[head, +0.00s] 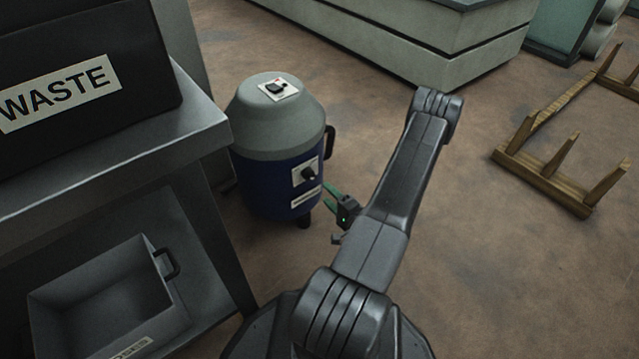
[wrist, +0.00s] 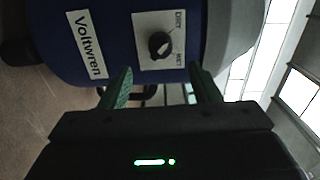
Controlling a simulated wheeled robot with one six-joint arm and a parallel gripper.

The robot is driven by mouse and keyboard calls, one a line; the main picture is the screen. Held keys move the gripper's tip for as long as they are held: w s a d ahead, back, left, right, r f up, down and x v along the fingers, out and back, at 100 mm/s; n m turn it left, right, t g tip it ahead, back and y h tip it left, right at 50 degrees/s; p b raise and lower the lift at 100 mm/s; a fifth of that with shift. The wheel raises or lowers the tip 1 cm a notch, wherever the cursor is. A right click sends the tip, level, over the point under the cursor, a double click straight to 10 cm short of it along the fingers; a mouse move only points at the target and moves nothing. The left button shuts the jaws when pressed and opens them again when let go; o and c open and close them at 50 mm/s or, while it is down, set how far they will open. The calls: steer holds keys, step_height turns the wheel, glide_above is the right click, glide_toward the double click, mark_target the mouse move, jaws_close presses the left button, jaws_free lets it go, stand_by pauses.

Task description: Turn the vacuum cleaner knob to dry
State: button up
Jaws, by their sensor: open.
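The vacuum cleaner (head: 262,190) stands upright on the floor, with a blue body and a grey domed top. Its black knob (head: 308,174) sits on a white plate on the blue side; the knob also shows in the wrist view (wrist: 159,45). I cannot tell which word the knob points at. My gripper (head: 331,195) has green fingers, open and empty, near the vacuum's side. In the wrist view its fingertips (wrist: 160,77) are apart, with the knob between and beyond them, not touched.
A grey shelf (head: 205,122) with a WASTE bin (head: 130,35) and a lower open box (head: 100,295) stands close on the left. Wooden frames (head: 545,185) lie at right. Floor right of the vacuum is clear.

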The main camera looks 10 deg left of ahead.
mark_target(312, 179)
steer(key=shift+p+v, duration=0.4)
steer(key=shift+v, duration=2.05)
steer(key=shift+w+a, duration=0.1)
steer(key=shift+a, duration=0.05)
steer(key=b+x, duration=0.3)
steer(key=x, duration=1)
steer(key=shift+w+a+b, duration=0.25)
steer(key=shift+b, duration=0.05)
